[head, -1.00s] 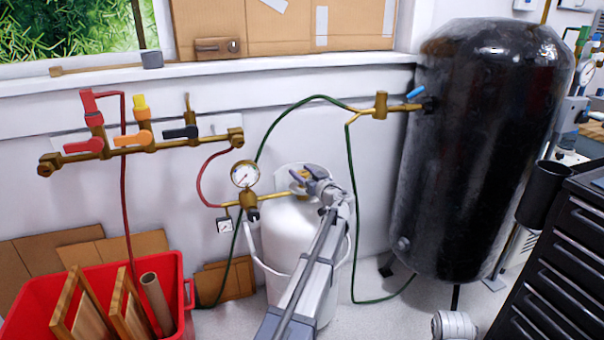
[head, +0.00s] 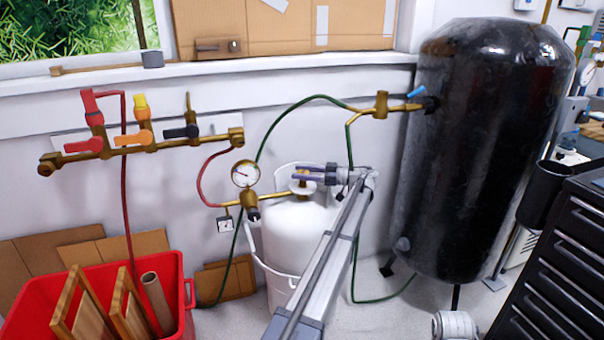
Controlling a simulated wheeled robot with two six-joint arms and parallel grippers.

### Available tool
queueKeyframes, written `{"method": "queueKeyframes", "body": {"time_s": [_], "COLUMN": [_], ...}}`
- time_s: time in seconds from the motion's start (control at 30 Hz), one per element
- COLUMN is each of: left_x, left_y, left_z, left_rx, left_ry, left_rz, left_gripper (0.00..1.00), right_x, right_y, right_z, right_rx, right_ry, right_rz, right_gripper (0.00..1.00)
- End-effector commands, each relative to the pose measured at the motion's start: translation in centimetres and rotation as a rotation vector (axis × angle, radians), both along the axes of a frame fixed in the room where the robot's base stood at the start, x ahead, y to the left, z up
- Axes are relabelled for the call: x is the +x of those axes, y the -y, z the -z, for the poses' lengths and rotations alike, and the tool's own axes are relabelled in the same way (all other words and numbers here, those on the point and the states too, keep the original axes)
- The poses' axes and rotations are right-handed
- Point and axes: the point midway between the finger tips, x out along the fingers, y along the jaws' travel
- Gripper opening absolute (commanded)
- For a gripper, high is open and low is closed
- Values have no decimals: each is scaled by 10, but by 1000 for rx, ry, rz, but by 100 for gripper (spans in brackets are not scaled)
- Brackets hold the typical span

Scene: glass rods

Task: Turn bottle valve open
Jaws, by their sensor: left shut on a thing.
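The white gas bottle (head: 284,222) stands on the floor against the wall, partly hidden by my left arm. Its brass bottle valve (head: 301,187) is on top, joined by a brass fitting to a round pressure gauge (head: 245,173). My left gripper (head: 302,172) reaches in from the right side of the valve, with its fingers pointing left. It is shut on the top of the bottle valve, and the fingers hide most of the valve's handle. My right gripper is not in view.
A brass manifold (head: 150,147) with red, orange and black levers is on the wall at left. A black tank (head: 480,150) stands at right, beside a dark drawer cabinet (head: 560,265). A green hose (head: 275,128) loops above the bottle. A red bin (head: 90,300) holds wood.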

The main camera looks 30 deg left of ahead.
Motion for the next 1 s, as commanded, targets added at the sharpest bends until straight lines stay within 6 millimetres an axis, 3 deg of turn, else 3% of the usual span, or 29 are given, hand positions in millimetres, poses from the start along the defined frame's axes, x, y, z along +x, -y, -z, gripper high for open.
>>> {"method": "queueKeyframes", "body": {"time_s": [0.4, 1.0], "left_x": [1, -1], "left_y": [0, 1], "left_z": [0, 0], "left_rx": [-1, -1], "left_ry": [0, 0], "left_rz": [-182, -211], "left_gripper": [3, 3], "right_x": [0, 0], "right_y": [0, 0], "right_z": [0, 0], "right_rx": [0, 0], "right_ry": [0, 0], "right_rz": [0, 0], "right_gripper": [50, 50]}}
